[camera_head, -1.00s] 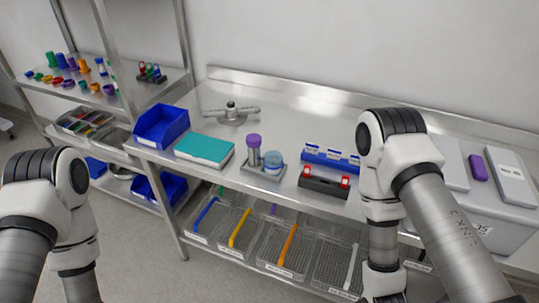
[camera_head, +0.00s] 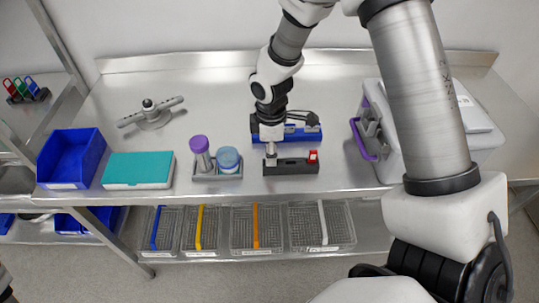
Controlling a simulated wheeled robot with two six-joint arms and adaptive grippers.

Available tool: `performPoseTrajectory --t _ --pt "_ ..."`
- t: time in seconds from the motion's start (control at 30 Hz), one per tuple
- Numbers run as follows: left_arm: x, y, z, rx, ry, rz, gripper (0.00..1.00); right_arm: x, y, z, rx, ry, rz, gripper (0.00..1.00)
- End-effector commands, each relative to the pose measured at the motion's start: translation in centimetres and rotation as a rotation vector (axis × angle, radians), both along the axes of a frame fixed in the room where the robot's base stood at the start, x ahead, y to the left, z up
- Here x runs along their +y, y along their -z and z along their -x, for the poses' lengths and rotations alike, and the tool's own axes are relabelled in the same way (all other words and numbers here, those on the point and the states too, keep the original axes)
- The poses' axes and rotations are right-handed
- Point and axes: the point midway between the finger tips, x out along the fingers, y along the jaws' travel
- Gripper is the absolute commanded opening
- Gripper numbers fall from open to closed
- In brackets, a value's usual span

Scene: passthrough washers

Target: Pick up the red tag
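A low black holder (camera_head: 298,167) stands near the front edge of the steel table. A red tag (camera_head: 313,156) stands upright at its right end. My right gripper (camera_head: 270,152) points down at the left end of the holder, left of that tag. The second red tag seen there earlier does not show now; the gripper covers that spot. Whether the fingers hold anything is too small to tell. My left gripper is not in view.
A blue rack (camera_head: 305,136) lies just behind the holder. A small tray with a purple-capped tube (camera_head: 200,149) and a blue-lidded jar (camera_head: 228,158) stands to the left. A grey bin (camera_head: 399,150) is on the right.

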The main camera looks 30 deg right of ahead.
Motion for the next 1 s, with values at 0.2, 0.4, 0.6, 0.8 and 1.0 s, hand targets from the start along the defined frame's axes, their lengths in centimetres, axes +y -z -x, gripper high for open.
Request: performPoseTrajectory --t 0.2,0.4,0.6,0.8,1.0 --pt "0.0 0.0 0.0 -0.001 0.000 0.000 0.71 0.0 1.3 0.0 -0.002 0.001 -0.001 0.38" --pt "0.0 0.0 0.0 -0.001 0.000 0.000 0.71 0.0 1.2 0.0 -0.002 0.001 -0.001 0.02" --pt "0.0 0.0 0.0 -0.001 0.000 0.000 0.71 0.0 1.2 0.0 -0.001 0.001 -0.001 0.00" --pt "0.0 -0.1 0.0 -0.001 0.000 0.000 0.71 0.0 1.2 0.0 -0.001 0.002 -0.001 0.00" --pt "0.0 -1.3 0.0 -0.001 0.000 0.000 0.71 0.1 0.1 0.0 -0.001 0.003 -0.001 0.00"
